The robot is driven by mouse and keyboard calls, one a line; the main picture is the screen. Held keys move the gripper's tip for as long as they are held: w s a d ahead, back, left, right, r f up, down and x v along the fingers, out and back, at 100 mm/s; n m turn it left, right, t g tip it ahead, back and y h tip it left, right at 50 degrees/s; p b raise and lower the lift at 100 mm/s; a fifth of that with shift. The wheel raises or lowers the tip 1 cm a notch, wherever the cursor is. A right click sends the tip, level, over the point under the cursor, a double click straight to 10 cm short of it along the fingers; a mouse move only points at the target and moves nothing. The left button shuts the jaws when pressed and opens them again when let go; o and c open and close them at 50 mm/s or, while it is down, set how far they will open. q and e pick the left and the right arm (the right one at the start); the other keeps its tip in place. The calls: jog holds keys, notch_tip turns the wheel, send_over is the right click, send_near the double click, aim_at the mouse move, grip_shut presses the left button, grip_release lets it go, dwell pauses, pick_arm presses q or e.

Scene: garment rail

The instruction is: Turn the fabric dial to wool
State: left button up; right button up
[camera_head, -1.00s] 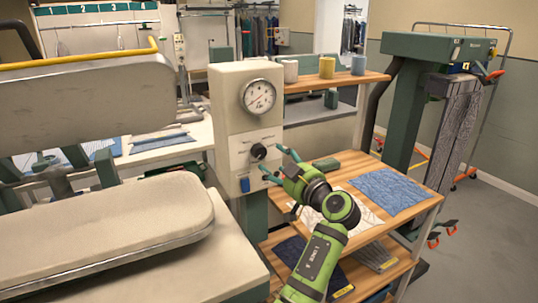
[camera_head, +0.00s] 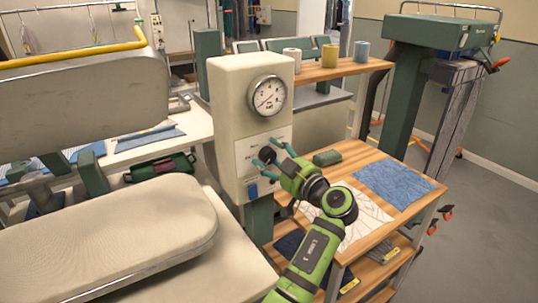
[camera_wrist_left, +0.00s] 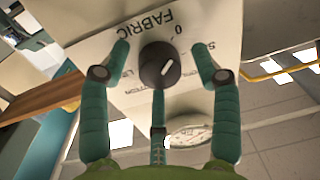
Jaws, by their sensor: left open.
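The fabric dial (camera_head: 268,154) is a black knob with a white pointer mark on the pale front panel (camera_head: 250,160) of the press's control box, below a round gauge (camera_head: 268,96). In the left wrist view the dial (camera_wrist_left: 160,65) sits between my open fingers, with the word FABRIC above it. The lettering around it is partly hidden, and I cannot read wool there. My left gripper (camera_head: 265,163) is open at the dial, its teal fingers around the knob; I cannot tell whether they touch it. My right gripper is not in view.
A blue switch (camera_head: 252,191) is just below the dial. A wooden table (camera_head: 365,165) with blue cloth (camera_head: 395,182) stands to the right. The padded press bed (camera_head: 120,235) and raised upper plate (camera_head: 80,100) are at left. Open floor lies at far right.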

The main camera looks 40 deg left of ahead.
pick_arm(q)
jog(key=shift+d, duration=0.2)
jog(key=shift+c, duration=0.4)
jog(key=shift+r, duration=0.1)
jog(key=c, duration=1)
jog(key=shift+c, duration=0.2)
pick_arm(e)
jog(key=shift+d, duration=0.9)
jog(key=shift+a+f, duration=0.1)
